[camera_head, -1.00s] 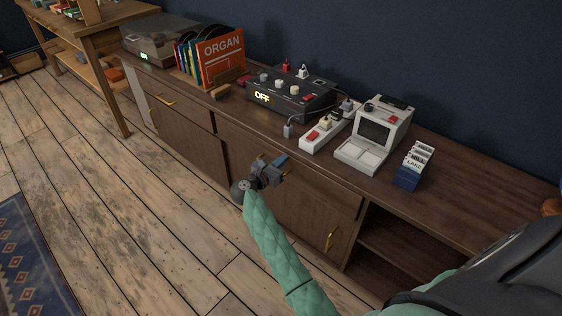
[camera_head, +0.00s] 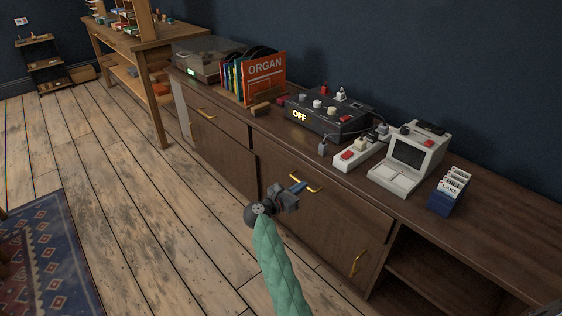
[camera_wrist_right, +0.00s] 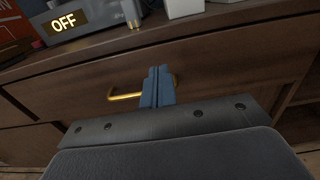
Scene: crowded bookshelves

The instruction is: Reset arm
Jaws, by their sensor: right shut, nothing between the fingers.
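My right gripper (camera_head: 297,187) is in front of the wooden cabinet (camera_head: 225,158), beside a brass drawer handle (camera_head: 313,186). In the right wrist view its blue fingers (camera_wrist_right: 158,88) are shut together with nothing between them. The same handle (camera_wrist_right: 124,97) shows behind them there, and I cannot tell whether the fingers touch it. My green right arm reaches up from the bottom of the head view. My left gripper is not in view.
On the cabinet top stand a record rack (camera_head: 262,80), a black box reading OFF (camera_head: 322,115), a power strip (camera_head: 356,153), a small beige computer (camera_head: 407,160) and a blue card box (camera_head: 446,195). A wooden table (camera_head: 136,37) stands at the back left.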

